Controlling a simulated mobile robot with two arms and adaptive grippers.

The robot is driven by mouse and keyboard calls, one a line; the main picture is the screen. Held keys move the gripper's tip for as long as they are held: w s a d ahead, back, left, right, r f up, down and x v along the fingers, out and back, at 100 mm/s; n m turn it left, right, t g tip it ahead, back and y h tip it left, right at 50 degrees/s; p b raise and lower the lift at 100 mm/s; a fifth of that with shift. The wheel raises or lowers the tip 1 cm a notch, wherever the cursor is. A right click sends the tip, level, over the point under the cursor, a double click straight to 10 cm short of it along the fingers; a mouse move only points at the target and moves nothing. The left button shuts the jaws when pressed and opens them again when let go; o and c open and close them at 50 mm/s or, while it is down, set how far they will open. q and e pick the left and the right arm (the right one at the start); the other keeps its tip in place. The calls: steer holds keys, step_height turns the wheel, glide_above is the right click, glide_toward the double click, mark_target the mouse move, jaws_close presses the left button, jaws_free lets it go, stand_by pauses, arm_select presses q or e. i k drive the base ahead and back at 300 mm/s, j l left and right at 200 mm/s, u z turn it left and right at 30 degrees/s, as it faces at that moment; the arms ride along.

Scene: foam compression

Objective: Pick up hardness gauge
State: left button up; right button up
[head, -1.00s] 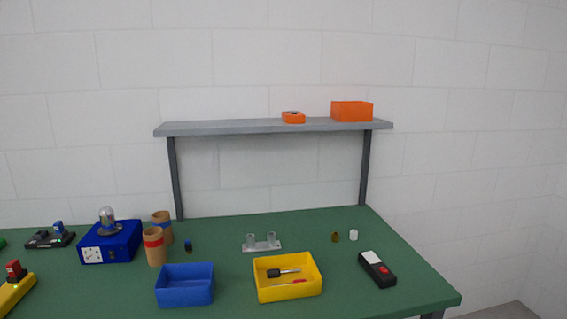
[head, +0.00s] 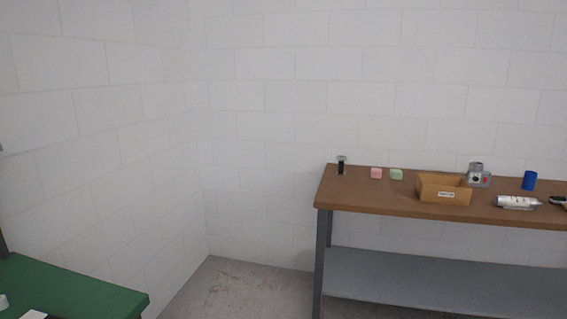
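A small dark upright device with a round top (head: 341,166) stands near the left end of the brown workbench (head: 352,195). It may be the hardness gauge, but it is too small to tell for sure. A pink block (head: 376,173) and a green block (head: 396,174) sit to its right, apart from it. Neither of my grippers is in view.
The workbench also holds a cardboard box (head: 443,190), a grey metal device (head: 477,176), a blue cylinder (head: 529,180) and a silver canister (head: 517,202). A grey lower shelf (head: 430,288) looks empty. A green table corner (head: 75,290) is at lower left. Floor (head: 255,290) between them is clear.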

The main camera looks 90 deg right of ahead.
mark_target(341, 158)
steer(key=z, duration=3.2)
steer(key=i+l, duration=0.15)
steer(key=i, duration=0.55)
